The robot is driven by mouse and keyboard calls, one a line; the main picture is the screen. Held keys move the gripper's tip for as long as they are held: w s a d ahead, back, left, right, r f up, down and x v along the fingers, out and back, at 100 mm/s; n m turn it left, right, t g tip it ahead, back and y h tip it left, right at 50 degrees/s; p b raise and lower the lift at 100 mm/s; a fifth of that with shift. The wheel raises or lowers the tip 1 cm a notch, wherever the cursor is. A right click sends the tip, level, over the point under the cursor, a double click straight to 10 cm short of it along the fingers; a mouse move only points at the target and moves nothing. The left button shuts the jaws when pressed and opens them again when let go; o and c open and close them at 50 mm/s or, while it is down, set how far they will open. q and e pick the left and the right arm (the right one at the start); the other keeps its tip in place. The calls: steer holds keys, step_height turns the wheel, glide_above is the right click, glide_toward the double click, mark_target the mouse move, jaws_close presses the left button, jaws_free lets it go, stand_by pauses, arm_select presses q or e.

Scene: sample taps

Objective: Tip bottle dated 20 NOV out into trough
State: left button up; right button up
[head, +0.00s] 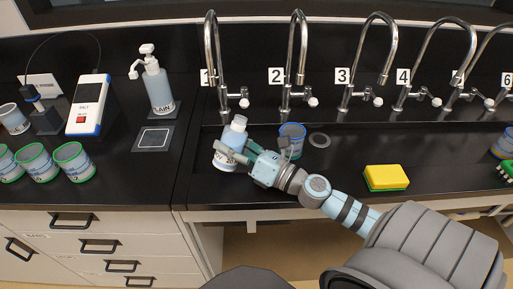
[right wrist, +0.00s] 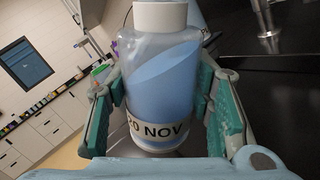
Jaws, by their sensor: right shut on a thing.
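A clear bottle (head: 234,134) with a white cap and blue liquid is in my right gripper (head: 236,151), at the left end of the black trough (head: 340,172). In the right wrist view the bottle (right wrist: 165,75) sits between both green-padded fingers. Its label reads "0 NOV", with the first digit partly cut off by the bottle's curve. The liquid surface slants across the bottle in that view. In the head view the bottle looks close to upright, its lower part partly hidden by the fingers. My left gripper is not in view.
A blue-rimmed cup (head: 291,140) stands just right of the bottle, near a round drain (head: 320,141). Numbered taps line the back. A yellow sponge (head: 386,177) lies to the right. A pump bottle (head: 157,85) and several green-rimmed cups (head: 74,160) are at left.

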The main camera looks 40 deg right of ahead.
steer(key=shift+d+r+m+b, duration=0.15)
steer(key=shift+r+m+b, duration=0.05)
steer(key=shift+m+b, duration=0.35)
steer(key=shift+r+m, duration=0.25)
steer(key=shift+r+m+t, duration=0.3)
steer(key=shift+m+t, duration=0.1)
steer(key=shift+m, duration=0.1)
steer(key=shift+r, duration=0.1)
steer(key=shift+m, duration=0.3)
steer(key=shift+a+f+m+h, duration=0.15)
steer(key=shift+m+h, duration=0.1)
steer(key=shift+m, duration=0.3)
steer(key=shift+a+f+m+h, duration=0.15)
steer(key=shift+m+h, duration=0.1)
steer(key=shift+m, duration=0.3)
steer(key=shift+a+r+m+t+p, duration=0.2)
steer(key=shift+r+m+t+p, duration=0.15)
steer(key=shift+r+m, duration=0.5)
steer(key=shift+a+f+m+h+b, duration=0.1)
steer(key=shift+f+m+h+b, duration=0.15)
steer(key=shift+m, duration=0.4)
steer(key=shift+a+f+m+h+b, duration=0.15)
steer(key=shift+m+h, duration=0.1)
steer(key=shift+m, duration=0.35)
steer(key=shift+d+b, duration=0.25)
steer(key=shift+b, duration=0.15)
